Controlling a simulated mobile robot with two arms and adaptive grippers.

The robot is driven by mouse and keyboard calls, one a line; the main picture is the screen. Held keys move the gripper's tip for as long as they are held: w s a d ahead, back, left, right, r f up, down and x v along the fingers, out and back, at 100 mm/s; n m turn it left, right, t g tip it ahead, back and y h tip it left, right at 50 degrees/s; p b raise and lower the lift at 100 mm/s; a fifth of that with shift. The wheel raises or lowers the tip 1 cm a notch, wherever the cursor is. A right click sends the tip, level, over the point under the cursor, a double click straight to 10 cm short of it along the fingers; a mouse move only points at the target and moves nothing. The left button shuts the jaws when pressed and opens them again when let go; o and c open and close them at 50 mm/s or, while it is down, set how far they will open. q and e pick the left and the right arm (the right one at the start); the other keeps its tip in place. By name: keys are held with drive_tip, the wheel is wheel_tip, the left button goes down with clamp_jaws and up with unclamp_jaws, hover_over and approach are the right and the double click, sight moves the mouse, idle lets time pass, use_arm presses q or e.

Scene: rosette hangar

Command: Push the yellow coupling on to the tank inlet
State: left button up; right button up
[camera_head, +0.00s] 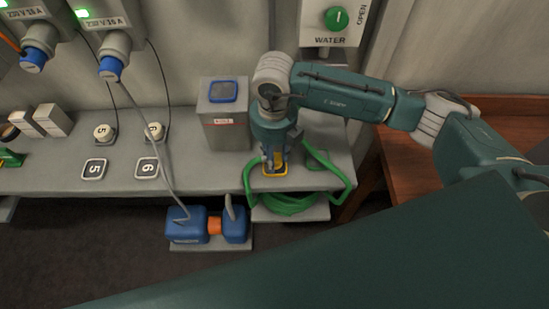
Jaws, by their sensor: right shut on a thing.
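My right gripper (273,158) points down at the right end of the grey bench. It is shut on the yellow coupling (279,160), which is mostly hidden between the fingers. A yellow-edged square lies around or just under the fingertips. A green hose (322,160) lies beside the gripper and runs over the bench edge; where it joins the coupling is hidden. A grey box (226,133) with a red label and a blue-rimmed dark top stands just left of the gripper. I cannot tell for sure whether this is the tank inlet. My left gripper is not in view.
A water panel (318,39) with a green knob is on the wall behind my arm. A blue machine (187,226) with an orange middle sits on a low shelf. Cables hang from wall sockets at left. Numbered pads (94,169) mark the bench. A wooden table (408,165) is at right.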

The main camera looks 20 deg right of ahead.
drive_tip(key=shift+w+r, duration=0.15)
drive_tip(key=shift+w, duration=0.05)
drive_tip(key=shift+r, duration=0.45)
drive_tip(key=shift+c, duration=0.8)
wheel_tip(320, 180, up, 19)
drive_tip(key=b, duration=0.3)
